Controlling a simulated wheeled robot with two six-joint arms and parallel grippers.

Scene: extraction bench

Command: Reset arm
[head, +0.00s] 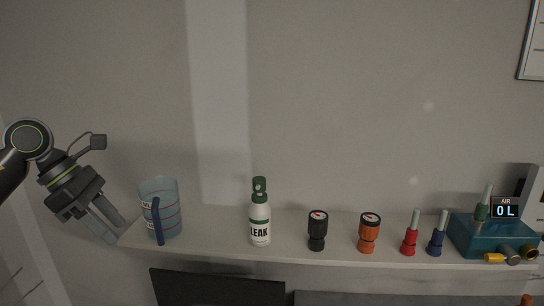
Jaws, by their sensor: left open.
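My left gripper (108,224) comes in from the left and hangs beside the left end of the shelf, pointing down and to the right. Its two fingers are apart with nothing seen between them. It is left of a clear blue measuring jug (170,208) with a dark blue handle, and appears apart from it. My right gripper is not in view.
On the narrow white shelf (200,243) stand a green-topped LEAK bottle (260,222), a black gauge (317,232), an orange gauge (368,235), a red piece (409,240), a blue piece (436,242) and a teal unit (466,238) with an AIR display (505,209).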

